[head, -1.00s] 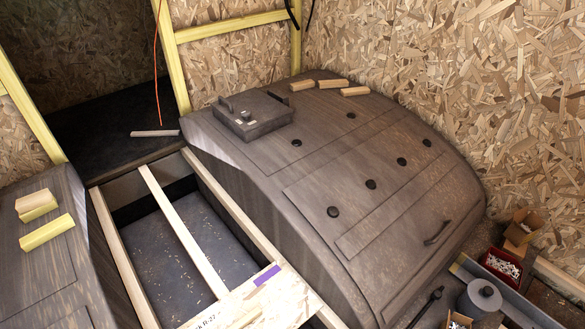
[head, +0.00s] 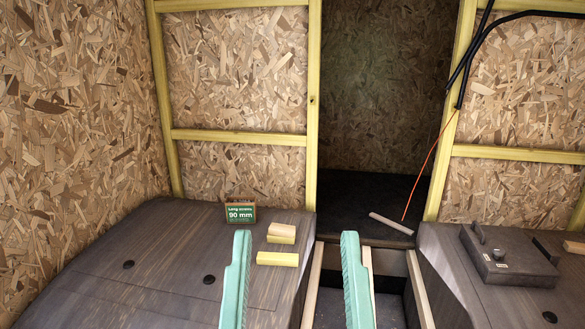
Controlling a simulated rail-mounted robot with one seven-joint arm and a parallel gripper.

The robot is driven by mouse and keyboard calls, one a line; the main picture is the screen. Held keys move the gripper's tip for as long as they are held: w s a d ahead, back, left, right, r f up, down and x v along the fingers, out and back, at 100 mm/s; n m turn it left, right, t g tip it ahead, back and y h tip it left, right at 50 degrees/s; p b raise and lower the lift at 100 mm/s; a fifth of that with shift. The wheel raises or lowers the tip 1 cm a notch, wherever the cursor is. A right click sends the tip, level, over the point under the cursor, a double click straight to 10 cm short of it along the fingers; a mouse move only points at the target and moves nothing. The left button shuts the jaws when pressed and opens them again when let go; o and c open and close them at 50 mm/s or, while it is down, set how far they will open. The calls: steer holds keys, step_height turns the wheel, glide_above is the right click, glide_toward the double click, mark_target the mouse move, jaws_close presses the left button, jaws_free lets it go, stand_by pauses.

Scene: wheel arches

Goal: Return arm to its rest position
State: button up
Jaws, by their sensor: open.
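My gripper (head: 296,282) shows at the bottom middle of the head view, as two upright teal ribbed fingers. They stand wide apart, with nothing held between them. The left finger overlaps the left wheel arch (head: 165,265) in the picture, and the right finger overlaps the framed gap between the arches. The rest of my arm is out of view.
Two short wood blocks (head: 278,259) and a "Long screws 90 mm" box (head: 240,212) sit on the left arch. A dark device (head: 507,255) sits on the right arch (head: 465,290). A stick (head: 392,224) lies on the dark floor behind; an orange cord (head: 428,165) hangs nearby.

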step_height(320, 180, up, 39)
steer(key=s+a+p, duration=0.1)
steer(key=p, duration=3.6)
steer(key=shift+n+y+p, duration=0.3)
steer(key=shift+y+p, duration=0.1)
